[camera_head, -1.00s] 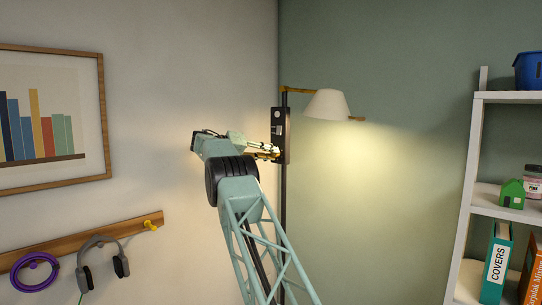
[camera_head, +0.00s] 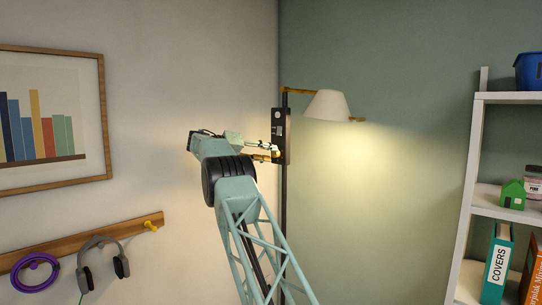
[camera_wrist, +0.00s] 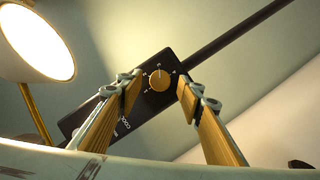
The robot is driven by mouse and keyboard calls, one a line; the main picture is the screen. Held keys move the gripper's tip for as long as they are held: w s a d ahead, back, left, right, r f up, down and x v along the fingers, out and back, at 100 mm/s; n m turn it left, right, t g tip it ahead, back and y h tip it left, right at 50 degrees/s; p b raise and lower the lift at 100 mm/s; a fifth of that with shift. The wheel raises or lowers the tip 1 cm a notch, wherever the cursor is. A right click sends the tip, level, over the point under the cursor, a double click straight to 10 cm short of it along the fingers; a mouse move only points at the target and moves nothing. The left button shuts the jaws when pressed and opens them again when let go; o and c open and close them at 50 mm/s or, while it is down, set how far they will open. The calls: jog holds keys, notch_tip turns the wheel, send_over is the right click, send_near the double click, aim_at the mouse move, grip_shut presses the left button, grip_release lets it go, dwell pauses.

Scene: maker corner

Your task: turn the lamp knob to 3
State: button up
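The lamp knob (camera_wrist: 159,80) is a round ochre dial on a black control box (camera_head: 280,125) fixed to the lamp's pole. In the wrist view a pale line shows near the dial's upper edge, and the small marks around it are too small to read. My gripper (camera_wrist: 160,86) is open, with one ochre-padded finger on each side of the knob in that view. A gap shows between each fingertip and the knob. In the head view my gripper (camera_head: 274,150) is at the lower part of the box.
The lit lamp shade (camera_head: 327,105) hangs right of the box; it is at upper left in the wrist view (camera_wrist: 35,42). The dark pole (camera_head: 284,205) runs down beside my arm. A white shelf (camera_head: 478,150) stands at far right, and a framed picture (camera_head: 104,120) hangs left.

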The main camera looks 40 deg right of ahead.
jog(key=v, duration=1)
jog(key=shift+a+r, duration=0.1)
jog(key=shift+a, duration=0.05)
jog(key=shift+r, duration=0.1)
dwell(0.4)
jog(key=s+a+r+n+t+y, duration=0.35)
jog(key=s+a+r+n, duration=0.2)
jog(key=s+a, duration=0.55)
jog(key=s+a+f+n+t+y, duration=0.1)
jog(key=s+a+y, duration=0.1)
jog(key=s+a, duration=0.65)
jog(key=s+a+f+n+t+y, duration=0.1)
jog(key=s+a+y, duration=0.2)
jog(key=s+a, duration=0.55)
jog(key=s+a+f+y, duration=0.2)
jog(key=s+a+f, duration=0.4)
jog(key=s, duration=0.9)
jog(key=s+a+f+n+t+y+b, duration=0.1)
jog(key=s+a+f, duration=0.6)
jog(key=s, duration=0.8)
jog(key=s+a+f+n+y, duration=0.1)
jog(key=s+a+f+y, duration=0.3)
jog(key=s, duration=1.1)
jog(key=a+f, duration=0.3)
jog(key=shift+s+a+f, duration=0.15)
jog(key=shift+s+a, duration=0.15)
jog(key=shift+s, duration=0.1)
jog(key=shift+n, duration=0.25)
